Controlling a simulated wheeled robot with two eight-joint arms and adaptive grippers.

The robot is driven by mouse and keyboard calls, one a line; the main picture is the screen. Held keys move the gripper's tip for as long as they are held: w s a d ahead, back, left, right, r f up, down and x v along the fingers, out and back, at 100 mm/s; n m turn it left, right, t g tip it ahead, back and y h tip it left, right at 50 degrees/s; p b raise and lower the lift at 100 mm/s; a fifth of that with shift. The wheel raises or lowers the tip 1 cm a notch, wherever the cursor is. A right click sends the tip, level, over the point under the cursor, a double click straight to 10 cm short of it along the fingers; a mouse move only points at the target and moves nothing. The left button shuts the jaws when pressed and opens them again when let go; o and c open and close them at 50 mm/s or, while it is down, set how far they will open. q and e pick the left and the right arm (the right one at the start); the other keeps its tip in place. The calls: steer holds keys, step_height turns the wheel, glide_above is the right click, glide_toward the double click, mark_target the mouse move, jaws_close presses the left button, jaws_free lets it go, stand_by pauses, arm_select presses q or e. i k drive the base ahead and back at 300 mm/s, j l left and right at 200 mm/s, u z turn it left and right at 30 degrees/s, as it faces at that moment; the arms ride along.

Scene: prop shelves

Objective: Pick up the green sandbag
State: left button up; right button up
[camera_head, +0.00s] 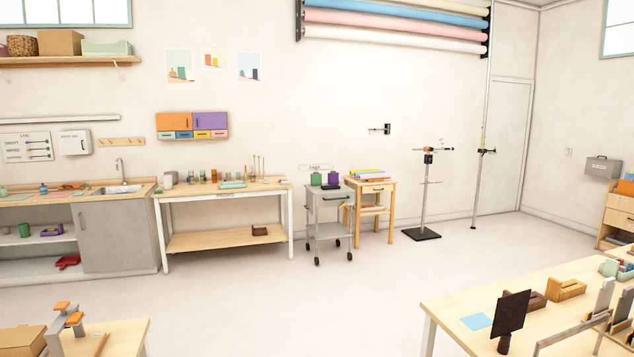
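A small green bag-like item (316,179), which looks like the green sandbag, stands on the top of a grey wheeled cart (330,201) by the back wall. A similar purple item (333,178) stands just to its right. Both are small and far off, so details are hard to tell. Neither of my grippers shows in the head view.
A long wooden bench (225,190) with jars stands left of the cart, and a small wooden table (375,185) stands right of it. A black-based stand (422,235) is farther right. Tables fill both front corners. The floor between (280,310) is clear.

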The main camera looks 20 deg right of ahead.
mark_target(316, 177)
steer(key=i+z, duration=0.15)
steer(key=i, duration=7.5)
steer(key=i+j+z, duration=0.2)
steer(key=i, duration=0.25)
steer(key=i+z, duration=0.15)
steer(key=i, duration=0.3)
steer(key=i+j+z, duration=0.2)
steer(key=i, duration=0.25)
